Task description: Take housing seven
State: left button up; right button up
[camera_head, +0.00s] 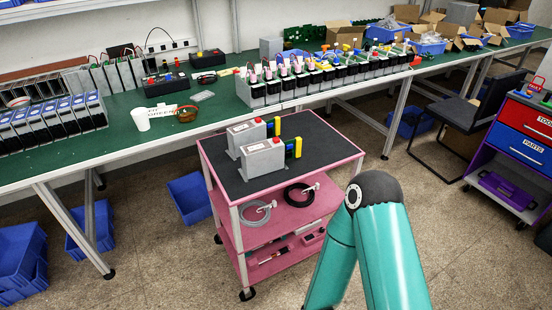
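A row of several grey and black housings with blue tops (55,115) stands upright on the green bench at the left. Another long row of grey and black units (310,78) with coloured wires and parts on top stands at the bench's middle. No number is readable on any of them, so I cannot tell which is housing seven. Two grey box units (262,158) with yellow and blue parts at their right ends sit on the pink cart's black top. My teal right arm rises at the lower right with its elbow in view. Neither gripper is in view.
The pink cart (222,212) stands in front of the bench, with cable coils on its middle shelf. A white cup (141,119) stands on the bench. Blue bins (190,197) are on the floor. A black chair (462,113) and tool cart (520,150) are at right.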

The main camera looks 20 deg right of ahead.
aim_at(259, 159)
jog(key=z, duration=0.05)
jog(key=i, duration=0.95)
jog(key=u, duration=0.1)
